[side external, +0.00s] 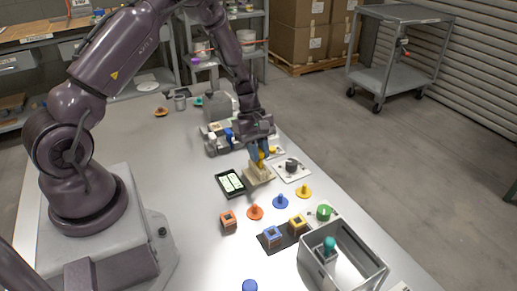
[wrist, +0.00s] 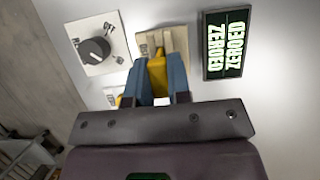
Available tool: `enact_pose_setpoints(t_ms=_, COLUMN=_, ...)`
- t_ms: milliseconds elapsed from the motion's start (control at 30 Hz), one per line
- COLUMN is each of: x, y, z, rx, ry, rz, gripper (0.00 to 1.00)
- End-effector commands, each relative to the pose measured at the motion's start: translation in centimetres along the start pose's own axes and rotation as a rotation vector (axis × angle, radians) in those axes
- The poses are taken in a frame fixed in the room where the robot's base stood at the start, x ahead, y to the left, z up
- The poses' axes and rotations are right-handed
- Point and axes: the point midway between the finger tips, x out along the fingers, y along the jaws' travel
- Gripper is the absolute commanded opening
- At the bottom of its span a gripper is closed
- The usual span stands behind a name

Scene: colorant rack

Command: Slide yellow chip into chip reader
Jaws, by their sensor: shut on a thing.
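My gripper (side external: 260,160) points down over the beige chip reader (side external: 258,176), with its two blue fingers shut on the yellow chip. In the wrist view the yellow chip (wrist: 157,76) sits between the fingers (wrist: 158,84), and its far end overlaps the beige reader (wrist: 176,38). In the side view a small part of the yellow chip (side external: 262,155) shows at the fingers, just above or at the reader. I cannot tell whether the chip is inside the slot.
A black display (wrist: 227,45) reading "ZEROED" lies beside the reader. A white plate with a dark knob (side external: 292,167) is on the other side. Colored pegs, blocks and a grey bin (side external: 365,265) stand nearer the front. The table's left middle is clear.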

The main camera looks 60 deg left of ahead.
Motion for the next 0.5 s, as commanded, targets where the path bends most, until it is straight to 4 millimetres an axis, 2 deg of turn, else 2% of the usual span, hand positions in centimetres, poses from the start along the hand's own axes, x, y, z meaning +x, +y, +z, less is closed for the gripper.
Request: enact_pose_setpoints(t_ms=500, x=1.2, y=0.0, z=-0.5, rx=0.0, ry=-0.001, rz=-0.001, gripper=0.0)
